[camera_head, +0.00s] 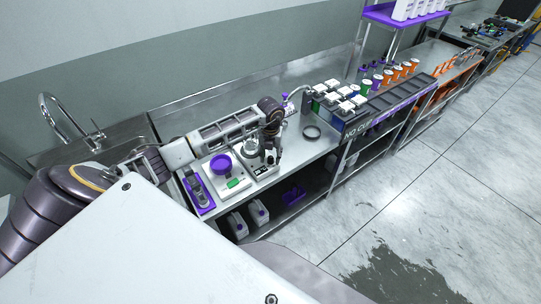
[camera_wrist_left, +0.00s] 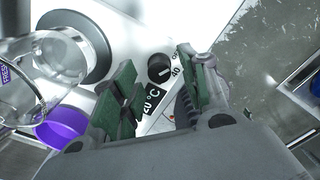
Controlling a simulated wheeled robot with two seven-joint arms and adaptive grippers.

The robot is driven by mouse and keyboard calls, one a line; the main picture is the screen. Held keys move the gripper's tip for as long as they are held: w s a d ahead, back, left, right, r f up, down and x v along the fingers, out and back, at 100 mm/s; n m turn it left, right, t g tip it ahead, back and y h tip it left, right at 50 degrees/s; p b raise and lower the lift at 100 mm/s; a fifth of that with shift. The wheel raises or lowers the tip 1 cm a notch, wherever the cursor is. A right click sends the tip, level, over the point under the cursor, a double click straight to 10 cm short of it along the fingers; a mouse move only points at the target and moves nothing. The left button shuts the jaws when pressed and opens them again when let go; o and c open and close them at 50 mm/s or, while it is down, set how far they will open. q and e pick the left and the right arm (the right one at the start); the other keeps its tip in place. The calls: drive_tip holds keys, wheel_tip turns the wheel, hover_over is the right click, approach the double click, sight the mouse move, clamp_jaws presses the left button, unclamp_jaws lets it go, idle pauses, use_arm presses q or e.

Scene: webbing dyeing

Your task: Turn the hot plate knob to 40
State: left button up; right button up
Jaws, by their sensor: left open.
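The white hot plate (camera_head: 264,172) stands on the steel bench, with a glass beaker (camera_head: 250,147) on its round top. In the left wrist view its black round knob (camera_wrist_left: 160,68) shows beside printed "OFF" and "40" marks. A pale line on the knob points toward the right, but its exact setting is hard to read. The display (camera_wrist_left: 152,102) reads 20 °C. My left gripper (camera_head: 271,156) is over the hot plate's front, open. Its green-padded fingers lie on either side of the knob in the wrist view; contact is not visible. My right gripper is out of view.
A white scale (camera_head: 235,194) with a purple bowl (camera_head: 220,164) stands left of the hot plate. The glass beaker (camera_wrist_left: 48,75) is close to the left finger in the wrist view.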

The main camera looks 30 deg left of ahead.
use_arm(q)
drive_tip(key=shift+f, duration=0.25)
drive_tip(key=shift+c, duration=0.4)
clamp_jaws()
